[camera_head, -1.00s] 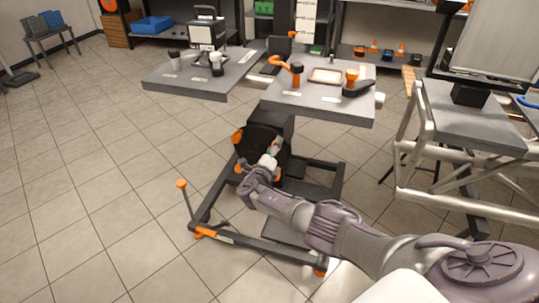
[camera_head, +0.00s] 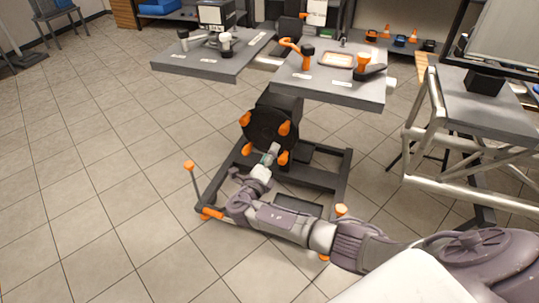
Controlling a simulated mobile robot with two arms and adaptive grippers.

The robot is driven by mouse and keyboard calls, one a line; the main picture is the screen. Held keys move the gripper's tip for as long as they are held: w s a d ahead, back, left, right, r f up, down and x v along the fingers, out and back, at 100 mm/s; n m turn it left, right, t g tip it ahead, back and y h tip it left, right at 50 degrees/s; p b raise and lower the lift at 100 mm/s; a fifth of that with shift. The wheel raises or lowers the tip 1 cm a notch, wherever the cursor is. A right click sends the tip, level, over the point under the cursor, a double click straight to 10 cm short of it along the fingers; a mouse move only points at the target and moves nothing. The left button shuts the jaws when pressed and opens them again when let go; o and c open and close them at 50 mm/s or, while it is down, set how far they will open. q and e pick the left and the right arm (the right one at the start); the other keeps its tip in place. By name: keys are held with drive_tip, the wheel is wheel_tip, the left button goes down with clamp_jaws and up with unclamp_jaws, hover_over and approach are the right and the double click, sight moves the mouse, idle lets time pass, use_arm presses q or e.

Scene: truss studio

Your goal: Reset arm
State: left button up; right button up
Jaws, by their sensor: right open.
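My right arm comes in from the lower right and reaches toward the black round unit with orange knobs on the wheeled stand. My right gripper (camera_head: 271,154) is at the arm's far end, small in the picture, in front of the black round unit (camera_head: 265,128). It is open, and I see nothing held in it. Whether its fingers touch the unit cannot be told. My left gripper is not in view.
The dark stand (camera_head: 340,185) has low rails and an orange-topped lever (camera_head: 190,167). Above it is a grey table (camera_head: 335,88) with tools and a tray (camera_head: 337,59). Another grey table (camera_head: 200,65) stands at left. A metal truss frame (camera_head: 425,135) is at right. The tiled floor at left is clear.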

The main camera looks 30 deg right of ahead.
idle(0.3)
